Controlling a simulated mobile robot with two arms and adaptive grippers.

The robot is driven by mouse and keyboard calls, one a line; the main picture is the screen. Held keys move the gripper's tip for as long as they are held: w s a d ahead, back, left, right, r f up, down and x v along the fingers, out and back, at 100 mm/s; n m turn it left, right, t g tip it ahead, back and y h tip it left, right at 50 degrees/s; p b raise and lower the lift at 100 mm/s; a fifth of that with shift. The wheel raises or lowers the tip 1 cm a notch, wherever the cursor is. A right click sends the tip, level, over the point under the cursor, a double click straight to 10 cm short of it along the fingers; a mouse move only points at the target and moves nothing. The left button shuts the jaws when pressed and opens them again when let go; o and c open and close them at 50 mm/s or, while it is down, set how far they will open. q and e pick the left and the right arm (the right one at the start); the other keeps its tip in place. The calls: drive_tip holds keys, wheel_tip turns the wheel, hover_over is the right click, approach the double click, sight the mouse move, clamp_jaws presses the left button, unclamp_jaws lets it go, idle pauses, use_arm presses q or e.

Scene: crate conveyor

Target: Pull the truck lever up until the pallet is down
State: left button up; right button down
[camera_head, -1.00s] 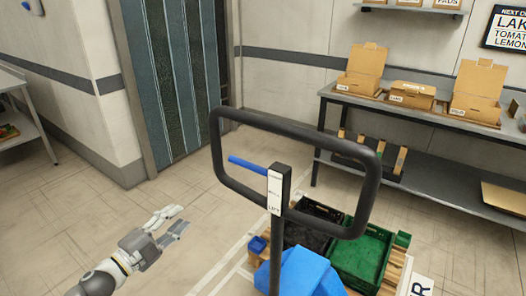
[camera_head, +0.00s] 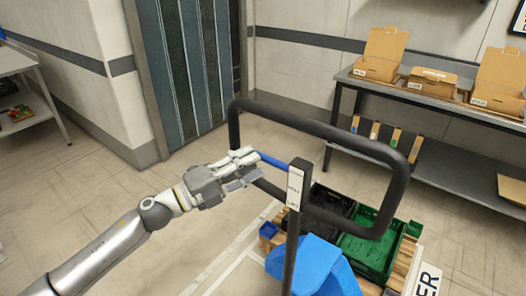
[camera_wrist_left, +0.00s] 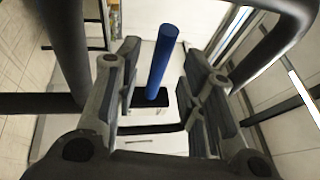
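The truck's black handle frame (camera_head: 317,131) stands in the middle of the head view, with a black post (camera_head: 293,240) bearing a white label plate. The blue lever (camera_head: 272,160) sticks out to the left from the post. My left gripper (camera_head: 250,167) is at the lever's outer end. In the left wrist view the lever (camera_wrist_left: 162,62) runs between the two fingers of my left gripper (camera_wrist_left: 157,100), which are apart with gaps on both sides. The pallet (camera_head: 398,264) shows behind the handle, loaded with crates. My right gripper is not in view.
A shelf table (camera_head: 430,97) with cardboard boxes stands at the back right. The floor at the left is clear.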

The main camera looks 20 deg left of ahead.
sight(263, 154)
use_arm(q)
drive_tip(key=shift+p+x, duration=0.6)
drive_tip(key=shift+x, duration=1.55)
drive_tip(key=shift+c, duration=0.4)
clamp_jaws()
